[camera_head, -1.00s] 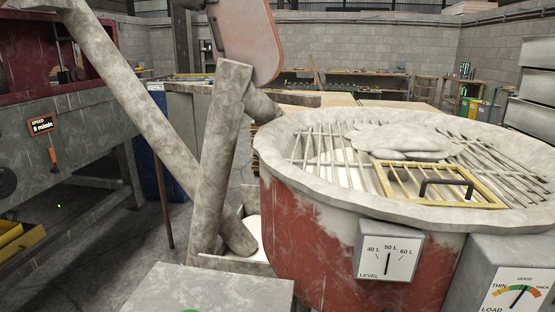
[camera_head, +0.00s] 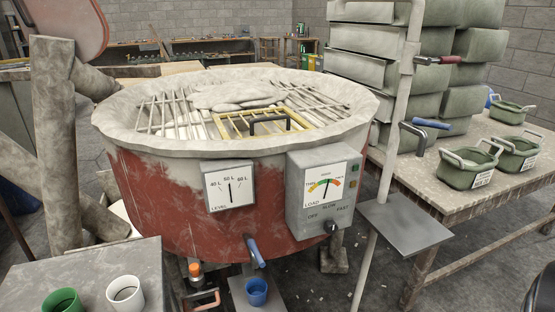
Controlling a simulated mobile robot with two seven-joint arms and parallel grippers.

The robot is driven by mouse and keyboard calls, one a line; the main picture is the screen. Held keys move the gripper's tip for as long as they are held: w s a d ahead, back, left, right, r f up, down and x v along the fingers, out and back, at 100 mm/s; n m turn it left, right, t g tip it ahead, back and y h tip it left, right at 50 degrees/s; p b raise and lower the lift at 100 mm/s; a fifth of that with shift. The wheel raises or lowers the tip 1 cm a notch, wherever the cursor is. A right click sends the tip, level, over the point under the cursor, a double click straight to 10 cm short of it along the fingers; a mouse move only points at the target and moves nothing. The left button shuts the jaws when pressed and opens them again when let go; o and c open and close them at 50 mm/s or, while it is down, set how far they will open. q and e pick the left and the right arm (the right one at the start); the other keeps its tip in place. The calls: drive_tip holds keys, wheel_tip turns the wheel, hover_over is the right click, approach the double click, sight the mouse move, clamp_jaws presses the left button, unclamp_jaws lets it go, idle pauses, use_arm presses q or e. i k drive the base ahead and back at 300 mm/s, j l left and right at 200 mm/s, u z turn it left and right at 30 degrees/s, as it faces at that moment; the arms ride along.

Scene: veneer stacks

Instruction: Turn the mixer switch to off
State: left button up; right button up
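The mixer is a red drum (camera_head: 150,205) with a pale, crusted rim and a bar grid on top. A grey control box (camera_head: 297,196) is on its front right side. The box has a load dial (camera_head: 326,185) with its needle near the middle green part. Below the dial is a dark round switch knob (camera_head: 331,226) with the labels OFF, SLOW and FAST around its upper side. The knob is too small to tell which label it points at. Neither of my grippers is in view.
A level gauge (camera_head: 230,188) is left of the box. A blue-handled lever (camera_head: 254,251) and blue cup (camera_head: 256,291) are below. A grey stand (camera_head: 90,275) with green and white cups is front left. A post with a small shelf (camera_head: 405,228) and a bench with green tubs (camera_head: 468,168) are right.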

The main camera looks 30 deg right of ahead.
sight(331, 227)
drive_tip(key=k+z, duration=0.15)
drive_tip(key=z, duration=0.3)
drive_tip(key=k+z, duration=0.15)
drive_tip(key=z, duration=1.85)
drive_tip(key=i+z, duration=0.15)
drive_tip(key=z, duration=0.2)
drive_tip(key=i+z, duration=0.3)
drive_tip(key=z, duration=0.35)
drive_tip(key=i+j, duration=0.2)
drive_tip(key=i, duration=0.2)
drive_tip(key=i+j, duration=0.15)
drive_tip(key=i, duration=0.3)
drive_tip(key=i+j, duration=0.2)
drive_tip(key=i, duration=0.2)
drive_tip(key=i+u, duration=0.2)
drive_tip(key=i, duration=0.45)
drive_tip(key=i+l+u, duration=0.25)
drive_tip(key=i, duration=0.4)
drive_tip(key=i+j+u, duration=0.1)
drive_tip(key=i+u, duration=0.15)
drive_tip(key=u, duration=0.2)
drive_tip(key=i+u, duration=0.2)
drive_tip(key=u, duration=0.25)
drive_tip(key=i+l+u, duration=0.1)
drive_tip(key=i+u, duration=0.15)
drive_tip(key=u, duration=2.4)
